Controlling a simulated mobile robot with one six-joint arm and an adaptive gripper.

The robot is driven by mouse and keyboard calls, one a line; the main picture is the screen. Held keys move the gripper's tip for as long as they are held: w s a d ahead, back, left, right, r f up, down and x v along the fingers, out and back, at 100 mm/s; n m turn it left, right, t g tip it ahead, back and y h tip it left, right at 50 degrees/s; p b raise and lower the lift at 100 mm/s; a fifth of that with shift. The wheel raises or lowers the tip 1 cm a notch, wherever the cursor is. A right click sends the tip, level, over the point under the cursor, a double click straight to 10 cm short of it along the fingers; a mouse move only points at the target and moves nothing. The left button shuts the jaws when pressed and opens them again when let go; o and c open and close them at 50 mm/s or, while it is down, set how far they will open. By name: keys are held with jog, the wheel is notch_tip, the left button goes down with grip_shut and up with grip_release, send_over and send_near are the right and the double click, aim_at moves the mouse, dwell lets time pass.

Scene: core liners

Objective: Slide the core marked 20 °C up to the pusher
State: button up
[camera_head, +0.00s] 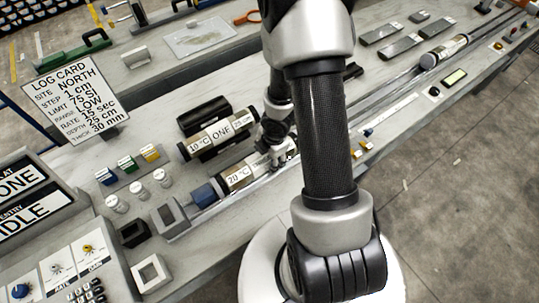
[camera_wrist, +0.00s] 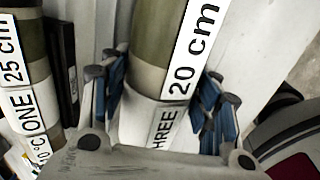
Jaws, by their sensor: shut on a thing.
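The core marked 20 °C (camera_head: 238,179) lies in the rail on the bench, its left end close to the blue pusher (camera_head: 205,194). I cannot tell whether the two touch. My gripper (camera_head: 280,152) is around the core's right part, partly hidden by my arm. In the wrist view my gripper (camera_wrist: 160,105) has its blue-padded fingers on both sides of the core (camera_wrist: 147,76), shut on it. Its label there reads THREE and 20 cm. The pusher is not in the wrist view.
A core marked 10 °C, ONE, 25 cm (camera_head: 217,135) rests on a black holder just behind the rail. Another core (camera_head: 444,51) lies at the far right. White-capped jars (camera_head: 139,191) and a grey pusher bracket (camera_head: 170,218) are at left. A log card (camera_head: 77,93) stands behind.

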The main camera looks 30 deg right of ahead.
grip_shut()
jog(key=shift+a, duration=0.1)
dwell(0.4)
jog(key=shift+a, duration=0.5)
jog(key=shift+s+a+f, duration=0.1)
jog(key=shift+a, duration=0.05)
